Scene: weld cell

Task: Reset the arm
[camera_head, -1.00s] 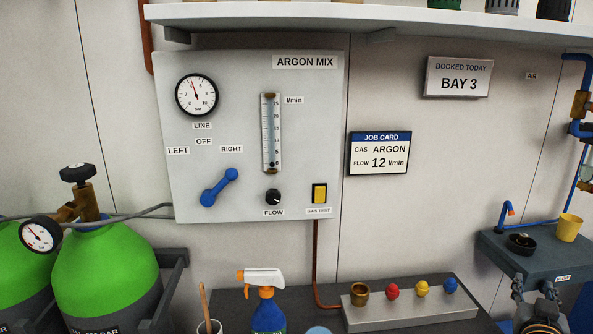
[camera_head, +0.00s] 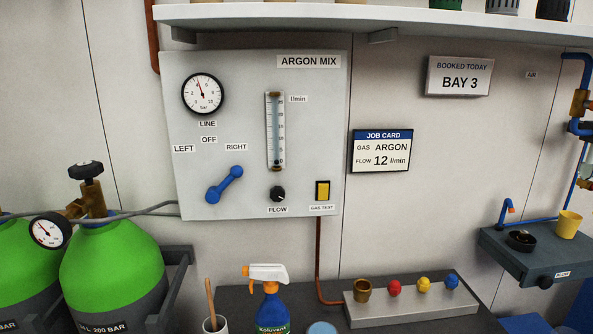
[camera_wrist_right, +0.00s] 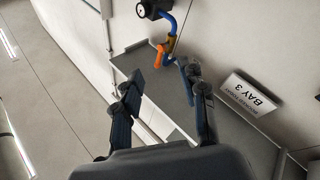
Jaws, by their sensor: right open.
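My right gripper (camera_wrist_right: 163,78) shows in the right wrist view. Its two dark fingers are spread apart with nothing between them. Behind them is a grey shelf surface (camera_wrist_right: 225,145) with the BAY 3 sign (camera_wrist_right: 248,95), seen upside down. My left gripper is in neither view. In the head view neither gripper can be made out clearly. The argon panel (camera_head: 250,200) carries a blue lever (camera_head: 224,184) tilted up toward the RIGHT label, a flow tube (camera_head: 275,130), a black flow knob (camera_head: 278,194) and a yellow gas test switch (camera_head: 322,190).
Green cylinders (camera_head: 110,260) stand at the left. A spray bottle (camera_head: 270,310) and a block with coloured caps (camera_head: 410,309) are on the bench. At the right a grey ledge (camera_head: 540,262) holds a yellow cup (camera_head: 569,224). A shelf (camera_head: 400,22) runs overhead.

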